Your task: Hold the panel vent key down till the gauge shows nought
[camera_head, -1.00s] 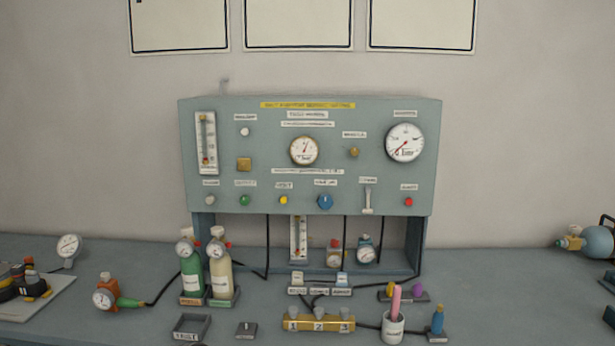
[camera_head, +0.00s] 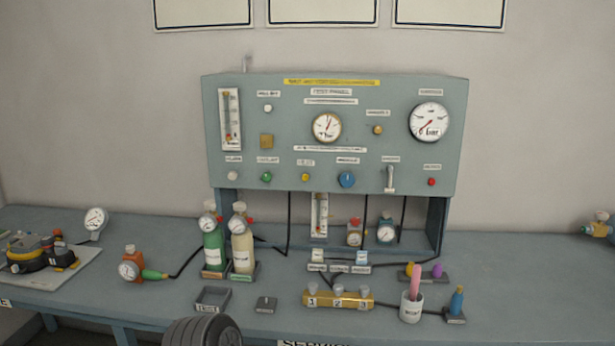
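The grey-green test panel (camera_head: 290,100) stands upright at the back of the bench. A small yellow button (camera_head: 306,177) sits in its lower row under a label that seems to read "vent"; nothing touches it. A round gauge (camera_head: 326,127) is at the panel's middle, its needle pointing up and slightly right. A larger gauge (camera_head: 429,121) is at upper right, its red needle pointing lower left. The scale figures are too small to read. Neither of my grippers is in view.
Green (camera_head: 214,249) and cream (camera_head: 243,253) cylinders stand before the panel's left side. A brass block with numbered sockets (camera_head: 338,298), a white cup (camera_head: 411,308) and an empty tray (camera_head: 212,299) are nearer the front. Clear bench (camera_head: 540,285) lies to the right.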

